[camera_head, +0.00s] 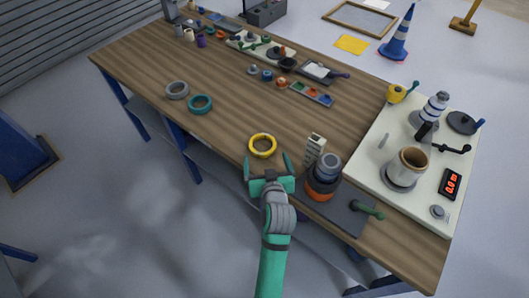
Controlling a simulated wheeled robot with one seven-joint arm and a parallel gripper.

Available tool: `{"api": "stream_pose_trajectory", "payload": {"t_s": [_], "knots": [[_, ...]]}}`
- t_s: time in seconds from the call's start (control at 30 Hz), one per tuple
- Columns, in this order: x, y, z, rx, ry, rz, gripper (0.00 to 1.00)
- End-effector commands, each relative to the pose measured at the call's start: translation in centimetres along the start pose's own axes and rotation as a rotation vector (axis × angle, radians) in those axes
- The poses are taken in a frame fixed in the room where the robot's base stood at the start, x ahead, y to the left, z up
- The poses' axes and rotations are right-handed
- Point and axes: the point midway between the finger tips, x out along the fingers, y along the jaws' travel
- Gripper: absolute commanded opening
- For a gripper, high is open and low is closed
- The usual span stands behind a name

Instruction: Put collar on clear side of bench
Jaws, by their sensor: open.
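A yellow ring-shaped collar (252,150) lies flat on the wooden bench (225,135) near its front edge. My gripper (267,158) is open, with its two fingers spread just in front of the yellow collar. The fingertips reach the collar's near side in the picture; I cannot tell their height above the bench or whether they touch it. A grey ring (168,92) and a teal ring (190,106) lie side by side on the left part of the bench. Nothing shows between my fingers besides bench surface and the collar's near edge.
A stack of dark and orange rollers (323,186) and a small pale block (314,149) stand close right of my gripper. A white board (368,150) with a cup and instruments fills the right end. Small parts and trays line the back edge. The left-middle bench is mostly bare.

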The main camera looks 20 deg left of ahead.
Motion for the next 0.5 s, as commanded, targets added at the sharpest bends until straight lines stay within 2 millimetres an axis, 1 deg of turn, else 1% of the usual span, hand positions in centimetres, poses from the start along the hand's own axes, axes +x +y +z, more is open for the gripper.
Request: {"api": "stream_pose_trajectory", "payload": {"t_s": [0.03, 0.1, 0.2, 0.33, 0.5], "knots": [[-0.8, 0.0, 0.1, 0.001, 0.0, 0.001, 0.93], [-1.6, 0.0, 0.0, 0.001, 0.001, 0.001, 0.93], [-2.4, 0.0, 0.0, 0.001, 0.0, 0.001, 0.93], [-2.8, 0.1, 0.0, 0.0, 0.0, 0.001, 0.93], [-2.8, 0.0, 0.0, 0.0, 0.0, 0.0, 0.93]]}}
